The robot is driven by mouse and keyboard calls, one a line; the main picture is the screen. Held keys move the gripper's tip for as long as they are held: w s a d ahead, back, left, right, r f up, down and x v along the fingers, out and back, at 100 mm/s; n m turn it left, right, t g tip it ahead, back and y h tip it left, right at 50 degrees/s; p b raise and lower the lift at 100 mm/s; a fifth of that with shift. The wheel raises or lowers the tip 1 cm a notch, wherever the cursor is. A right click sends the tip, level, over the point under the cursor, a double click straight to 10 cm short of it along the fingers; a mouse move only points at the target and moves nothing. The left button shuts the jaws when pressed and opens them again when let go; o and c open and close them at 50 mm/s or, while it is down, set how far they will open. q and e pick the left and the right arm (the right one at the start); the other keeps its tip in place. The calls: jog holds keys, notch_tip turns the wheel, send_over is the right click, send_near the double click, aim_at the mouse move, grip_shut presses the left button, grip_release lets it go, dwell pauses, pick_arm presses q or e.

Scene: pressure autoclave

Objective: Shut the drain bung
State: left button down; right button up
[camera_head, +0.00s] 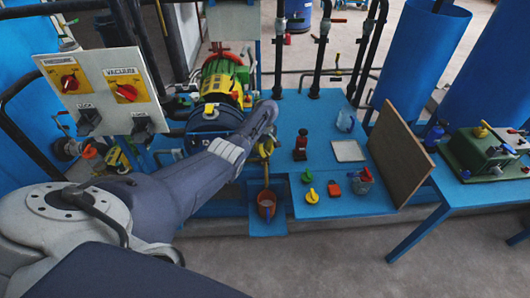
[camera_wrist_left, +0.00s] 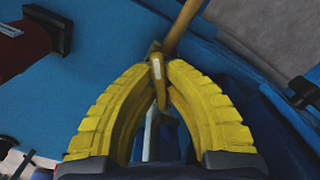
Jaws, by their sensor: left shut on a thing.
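My left gripper (camera_head: 264,148) is over the blue bench, at the top of a brass-coloured drain pipe (camera_head: 265,178). In the left wrist view, the yellow fingers of my left gripper (camera_wrist_left: 160,62) are shut around a small yellow handle (camera_wrist_left: 157,70), which seems to belong to the drain bung. The drain pipe (camera_wrist_left: 184,26) runs away from the fingertips there. My right gripper is not in view.
A brown board (camera_head: 398,155) stands upright at the right. A control panel (camera_head: 104,88) is at the left.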

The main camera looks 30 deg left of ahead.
pick_arm(q)
jog(key=m, duration=0.4)
jog(key=shift+d+m, duration=0.1)
jog(key=shift+m, duration=0.2)
jog(key=m, duration=0.3)
jog(key=shift+m, duration=0.4)
jog(key=m, duration=0.4)
jog(key=shift+f+m, duration=0.1)
jog(key=shift+m, duration=2.3)
jog(key=c, duration=1.4)
grip_release()
